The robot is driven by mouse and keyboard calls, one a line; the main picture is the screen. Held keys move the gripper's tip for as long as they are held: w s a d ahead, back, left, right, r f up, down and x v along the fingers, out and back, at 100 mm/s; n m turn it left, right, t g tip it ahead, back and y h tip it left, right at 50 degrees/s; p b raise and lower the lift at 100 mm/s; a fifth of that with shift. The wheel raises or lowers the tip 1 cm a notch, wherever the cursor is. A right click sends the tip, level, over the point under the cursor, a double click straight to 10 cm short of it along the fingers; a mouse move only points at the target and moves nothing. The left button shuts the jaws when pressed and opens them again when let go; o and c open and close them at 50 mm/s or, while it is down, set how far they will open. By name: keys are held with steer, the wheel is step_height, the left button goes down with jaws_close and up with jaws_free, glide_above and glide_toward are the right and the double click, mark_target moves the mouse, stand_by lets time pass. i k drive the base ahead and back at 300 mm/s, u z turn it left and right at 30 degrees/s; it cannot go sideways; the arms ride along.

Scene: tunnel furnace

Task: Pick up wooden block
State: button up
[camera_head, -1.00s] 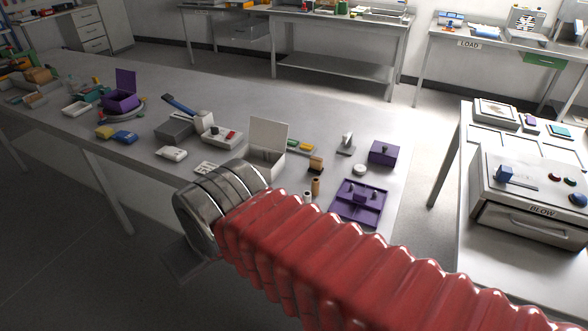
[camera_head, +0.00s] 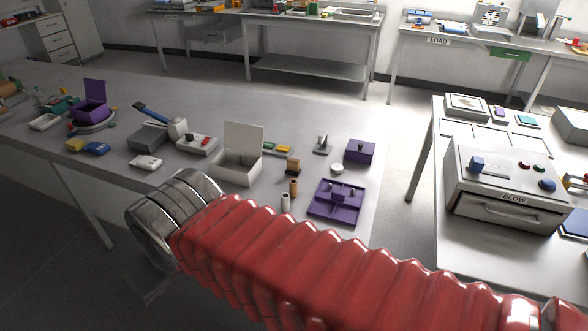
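A small tan wooden block (camera_head: 293,167) with a dark part stands on the long grey table, right of the open white box. A tan wooden cylinder (camera_head: 294,188) stands just in front of it. Brown wooden-looking pieces (camera_head: 8,88) also show at the far left edge of the table, partly cut off. My arm, in a red ribbed sleeve, reaches in from the lower right. Its silver end lies at the table's front edge, left of and nearer than the block. A dark grey part shows below it, but I cannot make out the gripper's fingers.
An open white box (camera_head: 236,168), a purple tray (camera_head: 335,203), a purple box (camera_head: 361,151) and a white cylinder (camera_head: 285,202) stand around the block. A grey device marked BLOW (camera_head: 509,185) stands on the right table. A floor gap separates the tables.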

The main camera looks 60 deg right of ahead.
mark_target(293, 164)
steer(key=z, duration=0.05)
steer(key=i, duration=1)
steer(key=u, duration=0.1)
